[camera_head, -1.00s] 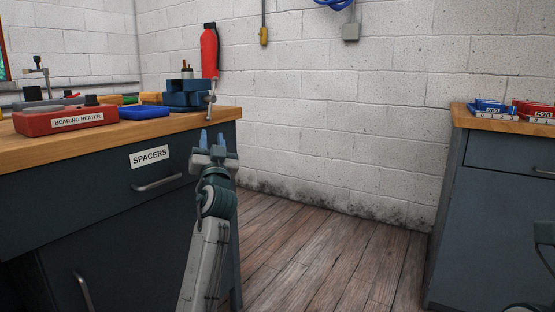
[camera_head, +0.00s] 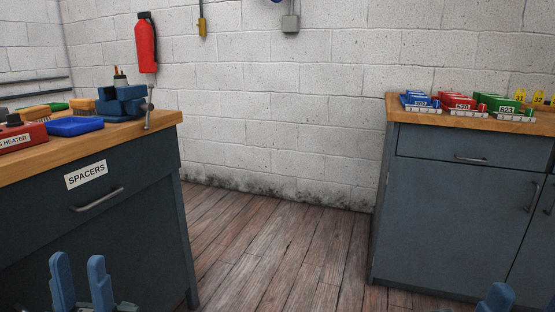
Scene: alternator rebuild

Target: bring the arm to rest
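My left gripper (camera_head: 80,284) shows at the bottom left, in front of the left workbench's drawer front. Its two blue fingers point up and stand apart with nothing between them. My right gripper (camera_head: 494,298) shows only as a blue fingertip at the bottom right edge, in front of the right cabinet. The rest of it is cut off by the frame, so its opening cannot be seen.
The left workbench (camera_head: 150,124) holds a blue vise (camera_head: 122,102), a blue tray (camera_head: 75,127) and a red bearing heater (camera_head: 22,137). The right cabinet (camera_head: 440,190) carries several coloured boxes. Bare wooden floor (camera_head: 280,245) lies between them.

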